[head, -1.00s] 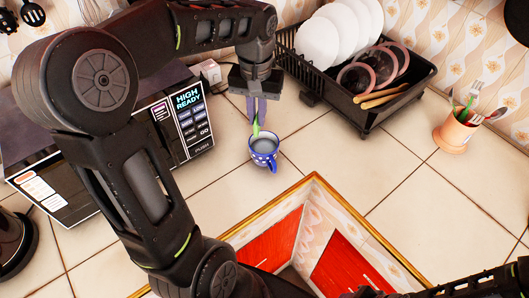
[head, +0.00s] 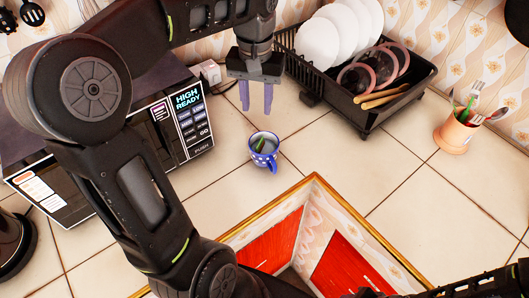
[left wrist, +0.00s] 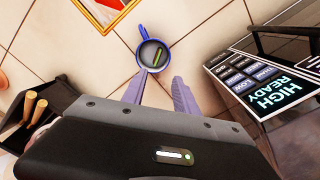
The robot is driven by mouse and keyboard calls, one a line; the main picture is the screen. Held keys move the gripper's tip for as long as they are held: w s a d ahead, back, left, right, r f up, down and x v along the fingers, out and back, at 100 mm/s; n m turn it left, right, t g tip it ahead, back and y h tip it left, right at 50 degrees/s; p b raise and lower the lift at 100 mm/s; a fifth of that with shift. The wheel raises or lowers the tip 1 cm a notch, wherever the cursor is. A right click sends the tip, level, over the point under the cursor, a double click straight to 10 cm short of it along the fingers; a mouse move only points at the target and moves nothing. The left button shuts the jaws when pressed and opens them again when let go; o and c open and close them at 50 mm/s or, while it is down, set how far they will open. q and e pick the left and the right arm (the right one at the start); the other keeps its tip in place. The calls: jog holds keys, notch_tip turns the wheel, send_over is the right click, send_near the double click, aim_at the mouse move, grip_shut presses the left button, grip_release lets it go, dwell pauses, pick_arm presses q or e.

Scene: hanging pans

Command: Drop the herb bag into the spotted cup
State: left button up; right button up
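The spotted cup (head: 263,151) is blue with white dots and stands upright on the tiled counter, its handle toward the front. The herb bag (head: 262,145) is a small green strip lying inside the cup; it also shows in the cup in the left wrist view (left wrist: 156,56). My left gripper (head: 256,112) is open and empty above and behind the cup, apart from it. Its two purple-grey fingers (left wrist: 158,88) are spread in the left wrist view. My right gripper is not clearly visible; only a dark part of my right arm shows at the bottom right.
A microwave (head: 190,118) stands to the left of the cup. A black dish rack (head: 375,115) with plates is behind right, and an orange utensil pot (head: 453,136) is farther right. The counter has a gold-edged opening (head: 315,176) in front of the cup.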

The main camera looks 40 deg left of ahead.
pick_arm(q)
notch_tip(320, 180, up, 4)
jog(key=shift+f+p, duration=0.2)
jog(key=shift+p, duration=0.15)
jog(key=shift+f, duration=0.1)
dwell(0.6)
